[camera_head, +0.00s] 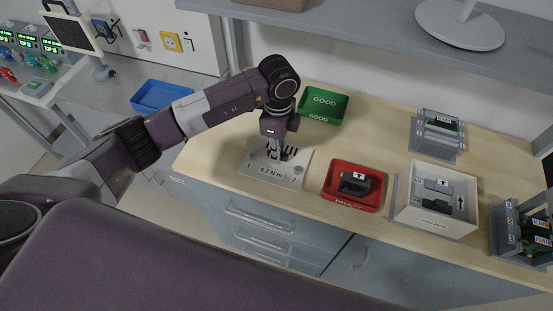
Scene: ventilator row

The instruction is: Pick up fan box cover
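My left gripper (283,153) points down over a light grey plate (262,172) marked "0.2 Nm" on the wooden table. Its fingers are small and dark here, and I cannot tell whether they are open or hold anything. A whitish open box (436,222) at the right holds a grey part (436,186) and a black part (437,206), and a white panel with an arrow shows beside them. I cannot tell which piece is the fan box cover. My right gripper is out of view.
A red tray (339,197) marked "FAULTY" holds a dark part (354,183). A green tray (325,107) marked "GOOD" looks empty. Grey fixtures stand at the back right (437,135) and far right (507,232). A shelf (400,25) overhangs the table's back. A blue tray (160,96) is left.

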